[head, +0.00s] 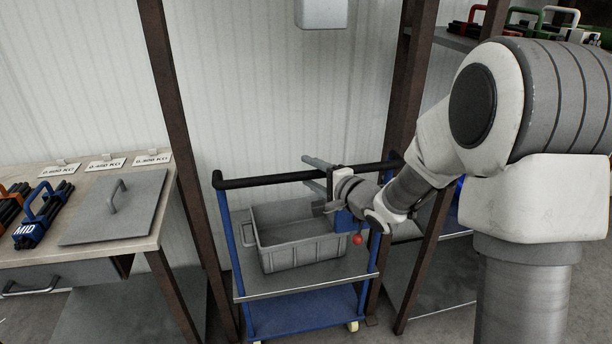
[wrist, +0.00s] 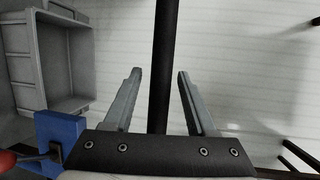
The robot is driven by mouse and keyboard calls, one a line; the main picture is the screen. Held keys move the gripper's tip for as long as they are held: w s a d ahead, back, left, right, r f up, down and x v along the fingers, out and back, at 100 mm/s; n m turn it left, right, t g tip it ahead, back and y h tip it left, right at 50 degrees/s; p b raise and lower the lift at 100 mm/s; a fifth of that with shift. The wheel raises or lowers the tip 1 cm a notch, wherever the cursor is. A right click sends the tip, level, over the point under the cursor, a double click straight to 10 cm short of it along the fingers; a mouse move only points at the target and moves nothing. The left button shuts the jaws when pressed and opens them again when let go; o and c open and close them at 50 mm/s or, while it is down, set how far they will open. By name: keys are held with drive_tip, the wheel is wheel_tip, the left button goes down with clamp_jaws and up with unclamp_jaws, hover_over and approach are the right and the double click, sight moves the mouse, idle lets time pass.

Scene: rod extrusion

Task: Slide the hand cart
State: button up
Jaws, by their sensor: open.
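The hand cart (head: 372,270) has blue uprights, grey and blue shelves and a black push bar along its top. The black bar (head: 268,180) runs across at the back, and in the wrist view the bar (wrist: 166,60) passes between the two fingers. My gripper (head: 313,174) is open over the right part of the bar; its fingers (wrist: 158,95) stand on either side, with a gap visible on both sides. Whether the bar lies at fingertip depth, I cannot tell. A grey bin (head: 300,253) sits on the cart's upper shelf; it also shows in the wrist view (wrist: 22,70).
A workbench (head: 150,240) with a grey lidded plate (head: 112,208) and a blue MID rod holder (head: 32,232) stands left. Brown posts (head: 178,110) flank the cart, and a shelf rack (head: 440,290) stands right. A pale corrugated wall is behind.

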drive_tip(key=shift+x, duration=1.1)
clamp_jaws()
idle(0.7)
